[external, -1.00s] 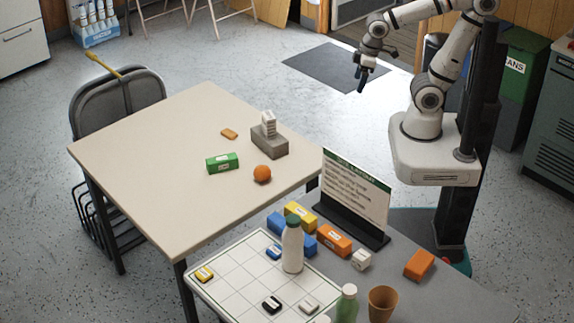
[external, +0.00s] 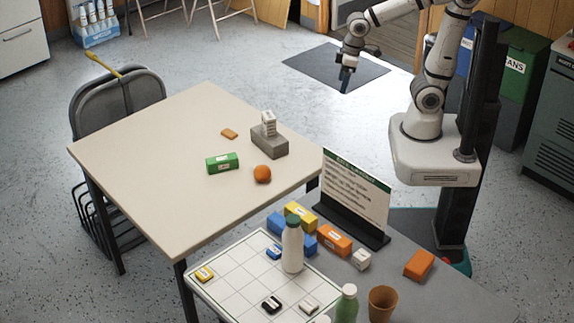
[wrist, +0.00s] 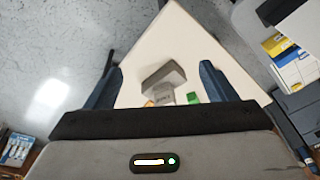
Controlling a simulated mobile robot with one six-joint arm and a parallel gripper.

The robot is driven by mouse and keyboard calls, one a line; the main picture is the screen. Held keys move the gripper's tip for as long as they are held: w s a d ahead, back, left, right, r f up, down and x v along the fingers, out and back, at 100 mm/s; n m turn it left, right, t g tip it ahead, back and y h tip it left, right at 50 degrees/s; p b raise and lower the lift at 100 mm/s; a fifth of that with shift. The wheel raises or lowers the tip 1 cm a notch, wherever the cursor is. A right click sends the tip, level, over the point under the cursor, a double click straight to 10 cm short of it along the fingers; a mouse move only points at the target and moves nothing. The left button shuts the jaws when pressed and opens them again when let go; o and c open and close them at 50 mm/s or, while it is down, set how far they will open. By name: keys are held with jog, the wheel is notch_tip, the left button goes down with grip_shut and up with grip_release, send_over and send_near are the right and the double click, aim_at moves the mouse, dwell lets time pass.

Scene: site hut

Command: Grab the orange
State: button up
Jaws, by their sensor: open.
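The orange (external: 262,174) is a small round fruit on the beige table, near its right edge. It sits just right of a green box (external: 222,163) and in front of a grey block (external: 269,142). I cannot make it out in the wrist view. My gripper (external: 345,84) is open and empty, up in the air to the right of the table and well apart from the orange. In the wrist view its two dark blue fingers (wrist: 162,69) stand wide apart, with the grey block (wrist: 164,76) seen between them.
A small orange-tan piece (external: 229,133) lies behind the green box. The beige table (external: 150,170) is clear on its left. A sign (external: 357,190) and a bottle (external: 292,246) stand on the nearer desk.

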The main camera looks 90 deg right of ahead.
jog(key=w+a+f, duration=0.2)
jog(key=w+a, duration=0.1)
jog(key=w, duration=0.4)
jog(key=m+g+y+b, duration=0.1)
jog(key=g+y, duration=0.1)
send_near(262, 169)
jog(key=s+d, duration=0.3)
jog(key=d, duration=0.2)
jog(key=shift+m, duration=0.3)
jog(key=w+a+f, duration=0.1)
jog(key=f, duration=0.1)
jog(key=w+a+f, duration=0.1)
jog(key=f, duration=0.1)
jog(key=w+a+f, duration=0.1)
jog(key=shift+w+a+f, duration=0.2)
jog(key=shift+a+f, duration=0.2)
jog(key=x, duration=0.5)
jog(key=shift+a+f+p, duration=0.3)
jog(key=shift+a, duration=0.05)
jog(key=shift+c, duration=0.5)
jog(key=c, duration=1)
